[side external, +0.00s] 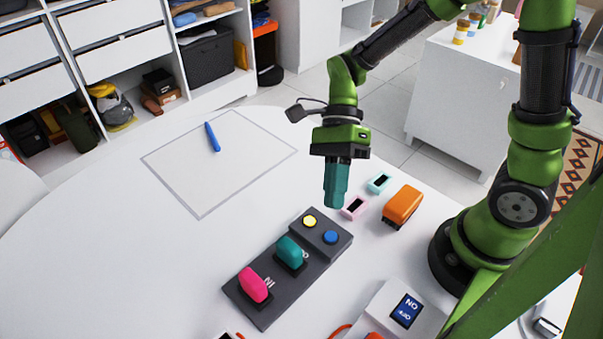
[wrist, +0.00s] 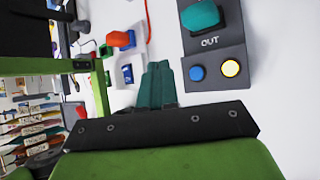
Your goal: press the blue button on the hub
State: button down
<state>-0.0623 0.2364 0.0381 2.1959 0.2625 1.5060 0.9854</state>
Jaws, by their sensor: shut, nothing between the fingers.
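The dark grey hub (side external: 272,293) lies on the white table. It carries a pink lever (side external: 253,285), a teal lever (side external: 290,251), a yellow button (side external: 310,221) and the blue button (side external: 330,237). In the wrist view the blue button (wrist: 197,73) is left of the lit yellow button (wrist: 231,68), below the teal lever (wrist: 200,15). My gripper (side external: 335,201) is shut and empty, pointing down above the table beyond the hub's button end. Its teal fingers (wrist: 158,80) are together in the wrist view, to the left of the blue button and apart from it.
An orange block-like object (side external: 402,205) stands right of my gripper. A pink-framed piece (side external: 355,207) and a mint-framed piece (side external: 379,182) lie close by. A device with a blue screen (side external: 407,310) is at the front. A blue pen (side external: 212,137) lies on the outlined area behind.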

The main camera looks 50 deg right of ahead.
aim_at(331, 231)
notch_tip(331, 231, down, 7)
jog(key=shift+f, duration=0.15)
jog(key=shift+f, duration=0.1)
dwell(2.2)
jog(key=shift+f, duration=0.3)
jog(key=shift+f, duration=0.4)
dwell(0.6)
jog(key=shift+r, duration=0.85)
jog(key=shift+r, duration=2.5)
